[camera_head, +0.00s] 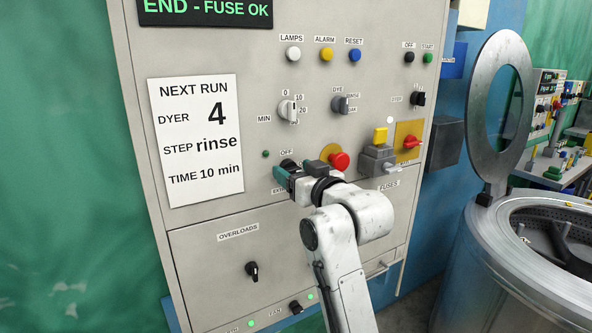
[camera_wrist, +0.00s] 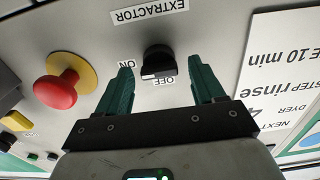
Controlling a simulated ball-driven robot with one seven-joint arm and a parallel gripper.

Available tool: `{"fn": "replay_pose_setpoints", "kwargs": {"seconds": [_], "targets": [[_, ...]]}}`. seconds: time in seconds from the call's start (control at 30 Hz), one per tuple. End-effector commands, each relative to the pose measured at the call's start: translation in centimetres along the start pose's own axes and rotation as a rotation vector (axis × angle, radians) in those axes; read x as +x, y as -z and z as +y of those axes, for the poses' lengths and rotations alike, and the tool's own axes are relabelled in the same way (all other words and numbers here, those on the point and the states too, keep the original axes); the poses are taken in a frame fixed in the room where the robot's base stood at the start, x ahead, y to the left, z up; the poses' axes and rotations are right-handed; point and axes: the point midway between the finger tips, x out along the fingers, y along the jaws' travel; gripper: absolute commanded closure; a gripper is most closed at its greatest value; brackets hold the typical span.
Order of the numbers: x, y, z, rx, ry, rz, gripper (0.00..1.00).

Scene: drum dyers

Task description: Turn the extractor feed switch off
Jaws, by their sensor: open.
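The extractor switch (camera_wrist: 158,61) is a black knob on the grey panel, upside down in the wrist view. An OFF label sits just below it and an ON label to its lower left; I cannot tell for sure which its pointer faces. My gripper (camera_wrist: 159,76) is open, its two green fingers on either side of the knob with gaps, and no contact shows. In the head view my gripper (camera_head: 287,174) is at the panel, left of a red mushroom button, and hides the knob. The OFF label (camera_head: 286,153) shows above it.
The red mushroom button (camera_head: 339,161) is close beside my gripper and also shows in the wrist view (camera_wrist: 62,90). A grey lever switch (camera_head: 377,160) is further right. The overloads knob (camera_head: 252,271) is below. A sign (camera_head: 198,140) hangs left. A metal drum (camera_head: 530,260) stands right.

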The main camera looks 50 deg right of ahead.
Motion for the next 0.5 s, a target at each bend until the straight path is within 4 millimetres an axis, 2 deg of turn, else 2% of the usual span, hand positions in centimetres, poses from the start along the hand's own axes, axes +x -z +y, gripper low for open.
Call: {"fn": "replay_pose_setpoints", "kwargs": {"seconds": [0.3, 0.5], "targets": [[0.20, 0.00, -0.01, 0.000, 0.000, 0.001, 0.33], [0.18, 0.00, 0.00, 0.000, 0.000, 0.000, 0.52]]}}
